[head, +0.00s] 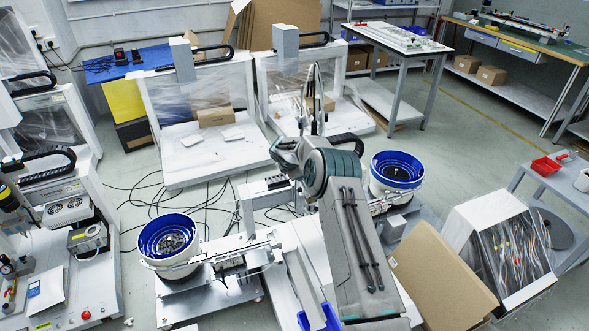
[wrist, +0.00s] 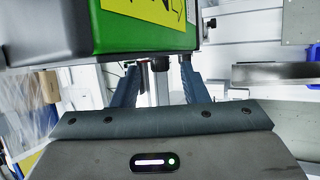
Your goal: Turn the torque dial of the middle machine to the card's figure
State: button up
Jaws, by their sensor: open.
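In the wrist view my gripper (wrist: 158,76) is open, with its two blue-grey fingers apart. A dark round knob-like part (wrist: 160,64) shows between the fingertips, and I cannot tell whether it is the torque dial. A green block with a yellow label (wrist: 145,28) hangs very close above the fingers. In the head view my arm (head: 350,230) covers the middle of the scene and hides much of the machine behind it. No figure can be read. A small white and blue card-like sheet (head: 47,291) lies on the left machine (head: 75,225).
Two blue-lined feeder bowls (head: 168,240) (head: 396,170) stand either side of my arm. A cardboard sheet (head: 440,280) and a plastic-covered case (head: 500,250) are at right. Plastic-draped machines (head: 200,110) (head: 290,70) stand behind. Cables (head: 180,205) lie on the floor.

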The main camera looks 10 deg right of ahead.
jog(key=v, duration=1.3)
jog(key=shift+r, duration=0.3)
jog(key=shift+s+a, duration=0.1)
jog(key=shift+a, duration=0.05)
jog(key=s+d+r+m+g+p, duration=0.1)
jog(key=s+d+r+m+p, duration=0.3)
jog(key=s+r, duration=0.65)
jog(key=s+r+m+g+p, duration=0.15)
jog(key=s+r+m, duration=0.35)
jog(key=s+r, duration=0.55)
jog(key=s+r+m+y+p, duration=0.1)
jog(key=s+m, duration=0.4)
jog(key=s, duration=0.8)
jog(key=s+r+m+y+p, duration=0.2)
jog(key=s+m, duration=0.3)
jog(key=s, duration=0.8)
jog(key=shift+s+a+r+y+p, duration=0.25)
jog(key=shift+s+r+y+p, duration=0.05)
jog(key=shift+p, duration=0.55)
